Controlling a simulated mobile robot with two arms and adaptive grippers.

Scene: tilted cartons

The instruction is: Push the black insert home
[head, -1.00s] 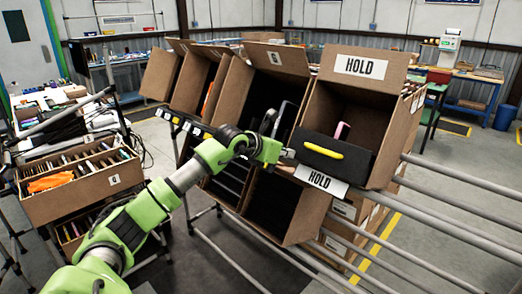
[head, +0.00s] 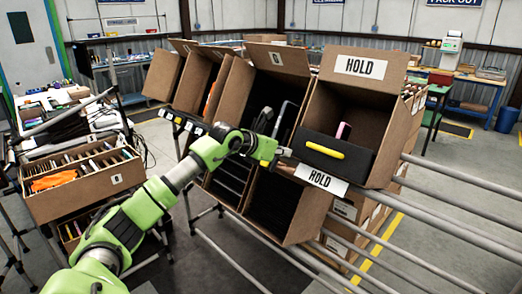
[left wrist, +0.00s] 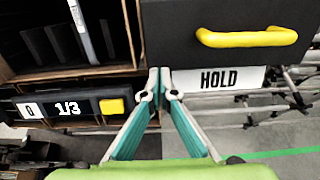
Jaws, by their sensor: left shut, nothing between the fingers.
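The black insert (head: 350,163) sits across the lower front of the tilted HOLD carton (head: 392,112) and has a yellow handle (head: 324,150). In the left wrist view the insert (left wrist: 268,20) and its handle (left wrist: 245,38) fill the upper right, above the white HOLD label (left wrist: 219,79). My left gripper (head: 287,156) is shut and empty, at the insert's lower left corner. In the left wrist view its fingertips (left wrist: 160,73) meet left of the HOLD label, below the insert's handle. I cannot tell whether they touch the carton. My right gripper is out of view.
A pink item (head: 343,130) stands inside the HOLD carton behind the insert. A neighbouring carton (head: 277,58) on the left holds dark items. Grey rails (head: 455,185) run to the lower right. A box of files (head: 85,200) stands at left.

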